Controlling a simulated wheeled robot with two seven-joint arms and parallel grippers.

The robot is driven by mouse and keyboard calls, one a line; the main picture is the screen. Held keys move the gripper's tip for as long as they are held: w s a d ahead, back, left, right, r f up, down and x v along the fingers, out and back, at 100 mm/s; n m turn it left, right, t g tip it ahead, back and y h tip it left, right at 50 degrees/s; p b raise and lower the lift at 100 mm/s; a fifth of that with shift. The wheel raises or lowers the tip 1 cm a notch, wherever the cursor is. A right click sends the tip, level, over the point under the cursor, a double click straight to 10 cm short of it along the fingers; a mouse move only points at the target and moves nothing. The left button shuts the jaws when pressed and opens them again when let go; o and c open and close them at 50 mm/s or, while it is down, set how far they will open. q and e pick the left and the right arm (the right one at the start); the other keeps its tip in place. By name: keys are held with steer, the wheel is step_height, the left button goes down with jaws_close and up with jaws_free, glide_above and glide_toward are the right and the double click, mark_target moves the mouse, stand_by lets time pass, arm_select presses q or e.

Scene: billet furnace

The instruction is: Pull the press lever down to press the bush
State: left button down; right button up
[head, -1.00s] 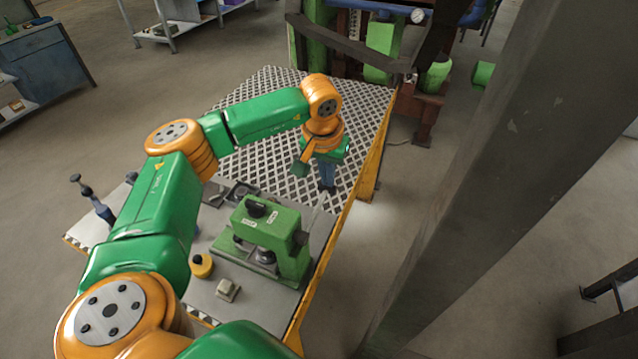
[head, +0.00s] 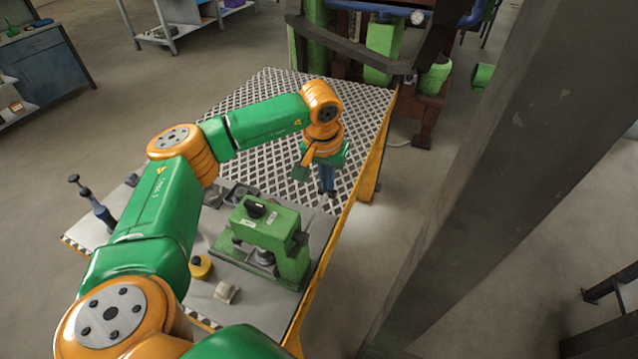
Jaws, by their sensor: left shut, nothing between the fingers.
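The green press (head: 272,238) stands on the front part of the bench, with a black knob-like part on top. A round grey metal part (head: 264,257) sits low under its head; I cannot tell whether this is the bush. The press lever is hard to make out; a thin pale rod seems to rise from the right side of the press towards my gripper. My left gripper (head: 328,192) points down just beyond the press, shut and empty, close to where the rod ends. I cannot tell whether they touch. My right gripper is out of view.
A yellow piece with a black top (head: 201,267) and a small pale block (head: 227,292) lie in front of the press. A blue-grey handle (head: 92,203) stands at the bench's left. A thick dark post (head: 480,180) rises on the right. The patterned bench top (head: 262,100) behind is clear.

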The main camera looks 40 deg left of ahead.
arm_select(q)
steer(key=shift+f+b, duration=0.3)
steer(key=shift+f, duration=0.2)
stand_by(0.4)
step_height(320, 180, up, 10)
steer(key=p, duration=0.8)
steer(key=shift+f, duration=0.15)
step_height(320, 180, up, 5)
steer(key=p, duration=0.4)
steer(key=shift+f, duration=0.1)
